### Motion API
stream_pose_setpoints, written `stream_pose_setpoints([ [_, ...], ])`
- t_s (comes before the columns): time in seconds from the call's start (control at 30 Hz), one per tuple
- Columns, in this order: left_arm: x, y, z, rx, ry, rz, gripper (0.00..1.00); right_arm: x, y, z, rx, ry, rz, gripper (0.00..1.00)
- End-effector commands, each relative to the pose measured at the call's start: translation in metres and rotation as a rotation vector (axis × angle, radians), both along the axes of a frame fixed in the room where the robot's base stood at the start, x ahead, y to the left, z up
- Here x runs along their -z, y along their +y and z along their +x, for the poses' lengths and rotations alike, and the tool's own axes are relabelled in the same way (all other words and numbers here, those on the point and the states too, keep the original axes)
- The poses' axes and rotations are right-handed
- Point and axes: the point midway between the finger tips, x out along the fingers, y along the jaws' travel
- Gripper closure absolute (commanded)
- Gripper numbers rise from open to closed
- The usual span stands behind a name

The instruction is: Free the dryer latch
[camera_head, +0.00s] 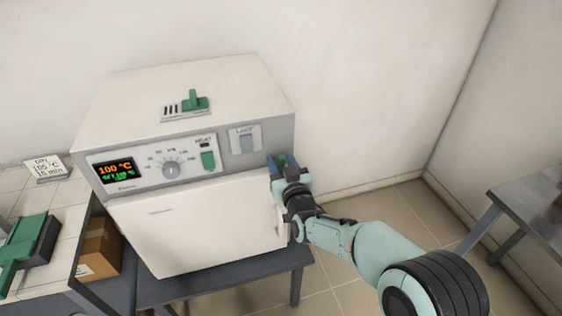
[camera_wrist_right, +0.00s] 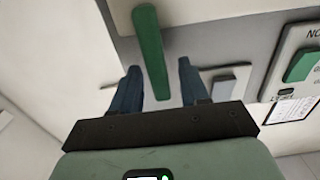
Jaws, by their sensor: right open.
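The dryer (camera_head: 200,215) is a white box oven with a grey control panel, and its white door looks shut. A green bar-shaped latch (camera_wrist_right: 151,55) stands out from the dryer in the right wrist view. In the head view only a bit of green shows between the fingers at the panel's right edge. My right gripper (camera_head: 282,162) is open, with its blue fingers on either side of the latch. In the wrist view a gap shows between the latch and each finger; contact cannot be told. My left gripper is not in view.
The panel carries a lit display (camera_head: 117,171), a dial (camera_head: 171,170), a green switch (camera_head: 208,160) and a grey rocker (camera_head: 247,142). A green vent slider (camera_head: 195,102) sits on top. A cardboard box (camera_head: 98,250) is at left; a grey table (camera_head: 540,205) stands at right.

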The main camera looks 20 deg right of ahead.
Motion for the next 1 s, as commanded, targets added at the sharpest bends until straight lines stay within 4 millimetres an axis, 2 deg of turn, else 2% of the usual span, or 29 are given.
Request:
stream_pose_setpoints([
  [0.3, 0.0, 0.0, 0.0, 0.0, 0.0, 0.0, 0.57, 0.0, 0.0, 0.003, 0.0, 0.001, 0.0, 0.55],
  [0.37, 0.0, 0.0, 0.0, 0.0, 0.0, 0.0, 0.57, 0.0, 0.0, 0.003, 0.0, 0.001, 0.0, 0.72],
  [0.43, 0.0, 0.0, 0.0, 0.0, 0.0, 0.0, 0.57, 0.0, 0.0, 0.003, 0.0, 0.001, 0.0, 0.94],
  [0.47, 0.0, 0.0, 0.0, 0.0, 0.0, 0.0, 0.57, 0.0, 0.0, 0.003, 0.0, 0.001, 0.0, 1.0],
  [0.77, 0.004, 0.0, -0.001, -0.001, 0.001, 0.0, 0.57, 0.002, -0.001, 0.003, 0.001, 0.002, 0.02, 1.0],
  [1.0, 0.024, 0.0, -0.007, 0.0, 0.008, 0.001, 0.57, 0.005, -0.004, 0.003, 0.003, 0.006, 0.13, 1.0],
])
